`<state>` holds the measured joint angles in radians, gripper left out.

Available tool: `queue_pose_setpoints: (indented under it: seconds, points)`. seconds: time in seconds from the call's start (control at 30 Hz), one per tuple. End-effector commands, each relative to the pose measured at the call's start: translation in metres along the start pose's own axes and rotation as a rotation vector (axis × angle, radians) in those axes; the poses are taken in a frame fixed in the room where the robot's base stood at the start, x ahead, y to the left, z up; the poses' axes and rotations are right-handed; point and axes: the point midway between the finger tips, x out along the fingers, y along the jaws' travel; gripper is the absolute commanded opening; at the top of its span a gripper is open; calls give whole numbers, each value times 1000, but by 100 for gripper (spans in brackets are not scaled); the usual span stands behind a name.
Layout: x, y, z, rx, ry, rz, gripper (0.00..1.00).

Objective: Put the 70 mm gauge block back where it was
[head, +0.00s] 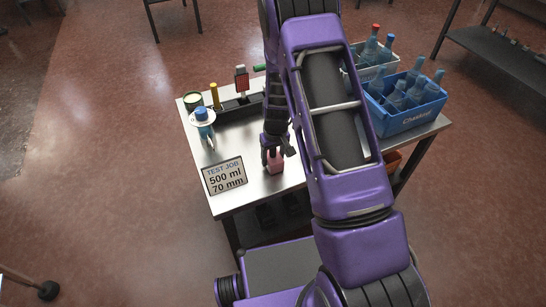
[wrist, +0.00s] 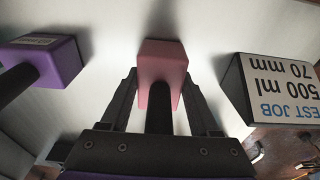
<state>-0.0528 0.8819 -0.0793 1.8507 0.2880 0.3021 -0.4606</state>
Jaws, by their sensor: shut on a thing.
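My gripper (head: 276,148) is over the front part of the metal table, shut on a pink block with a black handle. The pink block (head: 275,163) shows below the fingers in the head view. In the wrist view the pink block (wrist: 163,62) sits between the two fingers of my gripper (wrist: 160,88). I see no size marking on it, and cannot tell whether it touches the table. A dark rack (head: 236,110) at the table's back holds a red piece (head: 241,78) and a yellow-handled piece (head: 214,94).
A sign reading "TEST JOB 500 ml 70 mm" (head: 224,177) stands left of my gripper. A blue crate (head: 408,118) of bottles is at the right. My arm hides the table's middle.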

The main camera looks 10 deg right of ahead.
Motion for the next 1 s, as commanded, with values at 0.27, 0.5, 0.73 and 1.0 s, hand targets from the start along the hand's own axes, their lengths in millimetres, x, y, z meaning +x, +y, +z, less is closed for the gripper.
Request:
queue_pose_setpoints:
  seconds: [0.27, 0.5, 0.73, 1.0]
  points:
    - [3, 0, 1, 0, -1, 0, 86]
    - [3, 0, 1, 0, -1, 0, 92]
    - [-9, 0, -1, 0, 2, 1, 92]
    - [-66, 0, -1, -1, 3, 1, 92]
